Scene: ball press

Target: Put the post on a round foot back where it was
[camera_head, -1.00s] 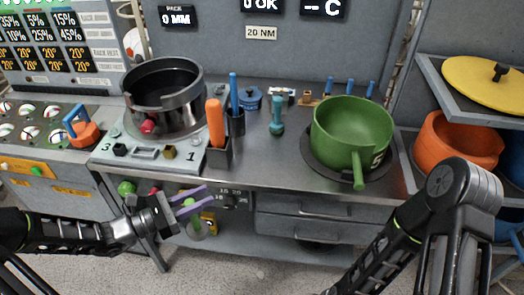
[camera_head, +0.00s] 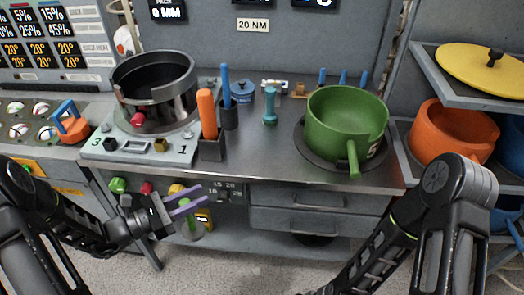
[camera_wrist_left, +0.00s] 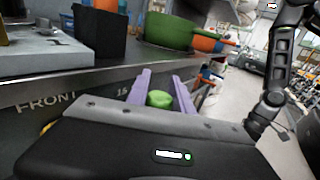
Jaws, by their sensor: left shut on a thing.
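My left gripper (camera_head: 188,202) has purple fingers and is in front of the bench, below its front edge. It is shut on a green post, whose grey round foot (camera_head: 193,232) hangs below the fingers in the head view. In the left wrist view the post's green rounded top (camera_wrist_left: 160,98) shows between the two fingers; the rest is hidden by the gripper body. The post is held in the air, off the bench top. My right arm shows at the right, but its gripper is out of view.
The bench (camera_head: 265,160) carries a dark ring-shaped vessel (camera_head: 155,90), an orange-handled tool (camera_head: 207,115) in a holder, a teal dumbbell-shaped piece (camera_head: 270,106) and a green pot (camera_head: 345,122). Bare bench top lies between the holder and the pot. Drawers (camera_head: 310,200) are below.

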